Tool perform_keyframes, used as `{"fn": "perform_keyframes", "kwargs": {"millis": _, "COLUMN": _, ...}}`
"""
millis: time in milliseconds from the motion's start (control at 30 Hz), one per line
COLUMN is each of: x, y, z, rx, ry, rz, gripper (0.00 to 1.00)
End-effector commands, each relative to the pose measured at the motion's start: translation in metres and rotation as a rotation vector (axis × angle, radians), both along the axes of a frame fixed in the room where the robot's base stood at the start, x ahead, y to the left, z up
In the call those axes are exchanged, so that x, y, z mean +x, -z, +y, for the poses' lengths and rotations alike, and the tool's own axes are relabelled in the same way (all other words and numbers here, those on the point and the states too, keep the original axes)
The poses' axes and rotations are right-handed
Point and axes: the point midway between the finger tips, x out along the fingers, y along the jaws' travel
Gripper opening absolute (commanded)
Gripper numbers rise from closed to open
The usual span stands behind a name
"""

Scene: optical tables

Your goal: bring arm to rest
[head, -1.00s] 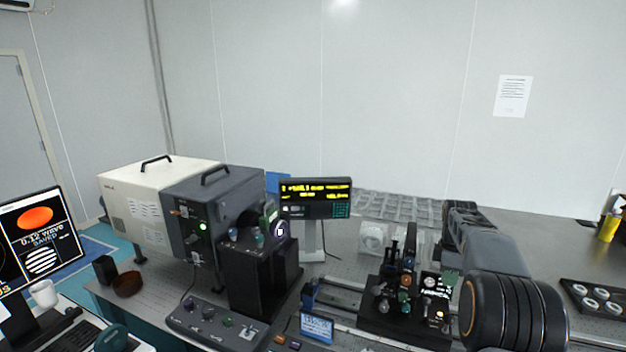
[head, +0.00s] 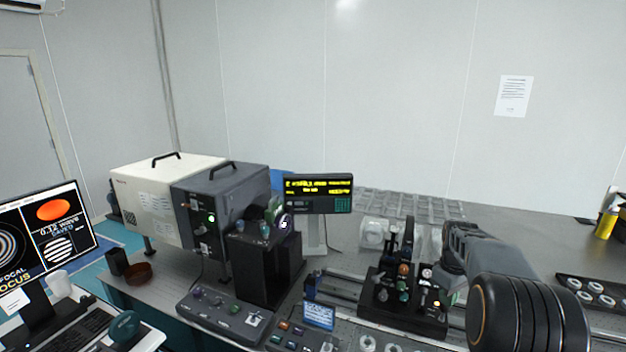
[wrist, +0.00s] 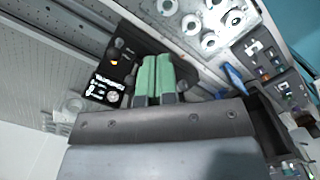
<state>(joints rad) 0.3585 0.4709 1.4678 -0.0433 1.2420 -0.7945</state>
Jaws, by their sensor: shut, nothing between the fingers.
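My arm (head: 500,290) shows at the right of the head view, bent over the optical table (head: 500,243). Its fingertips are hidden there. In the wrist view my gripper (wrist: 158,62) shows as two green fingers side by side, shut with nothing between them. Beyond the fingers is a black optical stage with knobs (wrist: 118,65), which also stands on the table left of my arm in the head view (head: 405,300). The fingers look apart from it, but the distance is hard to tell.
A white and dark grey boxed instrument (head: 222,205) and a yellow-lettered display (head: 318,193) stand left of my arm. A control box (head: 225,318) lies in front. A tray of round parts (head: 592,290) and a yellow bottle (head: 606,222) are at right.

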Motion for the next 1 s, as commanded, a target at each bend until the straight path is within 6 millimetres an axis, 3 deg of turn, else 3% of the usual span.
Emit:
{"fn": "perform_keyframes", "kwargs": {"millis": 167, "x": -0.036, "y": -0.011, "z": 0.037, "rx": -0.013, "ry": 0.227, "rz": -0.058, "gripper": 0.00}}
{"fn": "perform_keyframes", "kwargs": {"millis": 400, "x": -0.118, "y": -0.029, "z": 0.108, "rx": 0.007, "ry": 0.509, "rz": -0.197, "gripper": 0.00}}
{"fn": "perform_keyframes", "kwargs": {"millis": 600, "x": -0.181, "y": -0.031, "z": 0.148, "rx": 0.049, "ry": 0.561, "rz": -0.301, "gripper": 0.00}}
{"fn": "perform_keyframes", "kwargs": {"millis": 800, "x": -0.214, "y": -0.038, "z": 0.168, "rx": 0.079, "ry": 0.496, "rz": -0.380, "gripper": 0.00}}
{"fn": "perform_keyframes", "kwargs": {"millis": 1000, "x": -0.219, "y": -0.054, "z": 0.178, "rx": 0.101, "ry": 0.458, "rz": -0.448, "gripper": 0.00}}
